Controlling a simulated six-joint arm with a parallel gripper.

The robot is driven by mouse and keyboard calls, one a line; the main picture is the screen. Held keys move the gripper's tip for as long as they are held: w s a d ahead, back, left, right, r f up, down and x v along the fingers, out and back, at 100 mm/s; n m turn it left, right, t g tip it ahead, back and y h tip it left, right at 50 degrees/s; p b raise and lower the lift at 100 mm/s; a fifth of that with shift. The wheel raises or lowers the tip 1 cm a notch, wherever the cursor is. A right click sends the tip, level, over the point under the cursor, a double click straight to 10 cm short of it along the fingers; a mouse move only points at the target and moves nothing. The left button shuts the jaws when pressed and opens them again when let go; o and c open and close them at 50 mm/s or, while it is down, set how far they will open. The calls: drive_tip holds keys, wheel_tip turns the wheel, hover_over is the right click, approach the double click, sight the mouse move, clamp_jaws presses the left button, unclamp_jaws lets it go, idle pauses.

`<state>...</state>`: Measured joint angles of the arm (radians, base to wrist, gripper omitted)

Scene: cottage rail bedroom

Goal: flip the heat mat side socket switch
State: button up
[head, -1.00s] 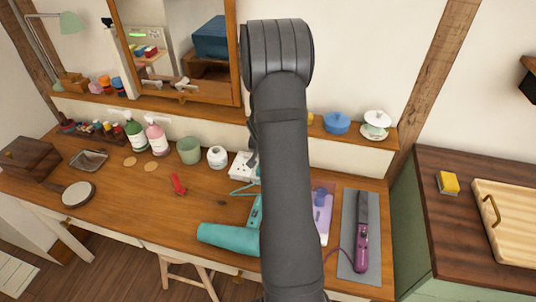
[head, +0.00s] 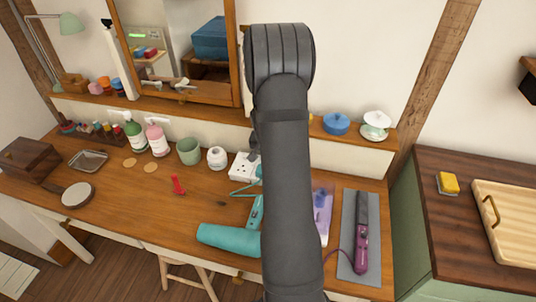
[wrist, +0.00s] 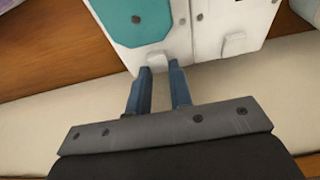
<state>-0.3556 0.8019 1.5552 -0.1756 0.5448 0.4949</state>
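The white double socket (head: 243,168) lies on the desk near the wall, partly hidden by my arm in the head view. In the wrist view the socket (wrist: 188,40) fills the top, with a teal plug (wrist: 138,22) in its left half. A small white switch (wrist: 157,62) sits at the edge by that plug, at my fingertips; a second switch (wrist: 235,43) is further right. My gripper (wrist: 160,68) has its two blue fingers apart, with a narrow gap and nothing held. Contact with the switch cannot be told. The grey heat mat (head: 347,235) lies at the desk's right end.
A teal hair dryer (head: 230,238) lies in front of the socket. A purple styling iron (head: 361,245) rests on the mat. A white jar (head: 217,158) and green cup (head: 189,151) stand left of the socket. A shelf (head: 350,137) runs along the wall behind.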

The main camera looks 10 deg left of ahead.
drive_tip(key=o, duration=0.4)
drive_tip(key=shift+c, duration=0.2)
drive_tip(key=shift+r, duration=0.1)
drive_tip(key=v, duration=1.7)
drive_tip(key=shift+s+r, duration=0.1)
drive_tip(key=x, duration=1.7)
drive_tip(key=shift+f, duration=0.2)
